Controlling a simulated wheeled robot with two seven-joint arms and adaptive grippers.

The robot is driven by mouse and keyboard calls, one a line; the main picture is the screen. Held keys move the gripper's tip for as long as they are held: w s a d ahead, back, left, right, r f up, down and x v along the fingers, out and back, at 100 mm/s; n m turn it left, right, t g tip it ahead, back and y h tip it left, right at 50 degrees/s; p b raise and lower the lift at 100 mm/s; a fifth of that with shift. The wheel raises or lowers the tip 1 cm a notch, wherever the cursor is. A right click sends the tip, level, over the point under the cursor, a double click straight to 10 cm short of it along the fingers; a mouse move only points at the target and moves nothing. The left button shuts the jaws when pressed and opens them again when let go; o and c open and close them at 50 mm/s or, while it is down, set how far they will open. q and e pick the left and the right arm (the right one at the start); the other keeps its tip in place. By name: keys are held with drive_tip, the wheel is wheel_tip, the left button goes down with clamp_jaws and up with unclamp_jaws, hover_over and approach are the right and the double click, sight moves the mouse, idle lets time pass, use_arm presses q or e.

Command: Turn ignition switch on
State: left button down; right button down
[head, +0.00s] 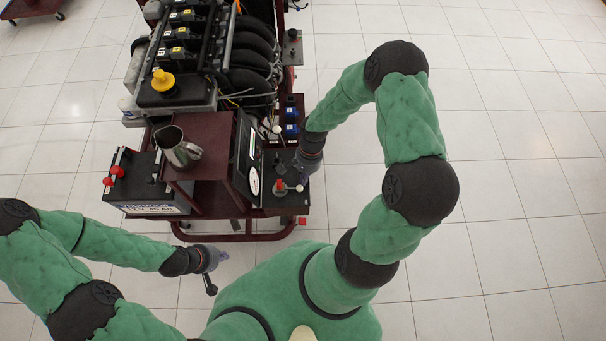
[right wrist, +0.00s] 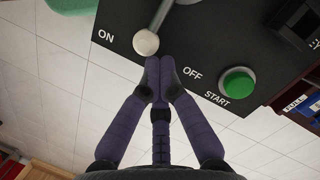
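In the right wrist view the ignition switch is a grey lever with a round white knob (right wrist: 145,42) on a black panel (right wrist: 215,35). The knob lies closer to the ON label (right wrist: 105,37) than to the OFF label (right wrist: 192,77). My right gripper (right wrist: 160,68) is shut and empty, its fingertips just beside the knob on the OFF side; I cannot tell whether they touch it. In the head view my right gripper (head: 302,173) is over the panel at the engine trainer's right. My left gripper (head: 212,272) hangs away from the trainer; its finger opening is unclear.
A green START button (right wrist: 238,82) sits beyond the OFF label. The engine (head: 205,50), a metal jug (head: 177,148) and a battery (head: 140,185) are on the trainer. A red knob (head: 280,185) is on the panel. Tiled floor is clear to the right.

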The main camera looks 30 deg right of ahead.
drive_tip(key=shift+s+a+m+t, duration=0.15)
drive_tip(key=shift+s+a+m, duration=0.1)
drive_tip(key=shift+s+m, duration=0.35)
drive_tip(key=shift+s+a+m+t, duration=0.2)
drive_tip(key=shift+s+m, duration=0.2)
drive_tip(key=shift+m, duration=0.4)
use_arm(q)
drive_tip(key=shift+f, duration=0.25)
use_arm(e)
drive_tip(key=shift+s+a, duration=0.15)
drive_tip(key=shift+s, duration=0.05)
use_arm(q)
drive_tip(key=shift+b, duration=0.3)
use_arm(e)
drive_tip(key=shift+s+a, duration=0.2)
drive_tip(key=shift+s, duration=0.1)
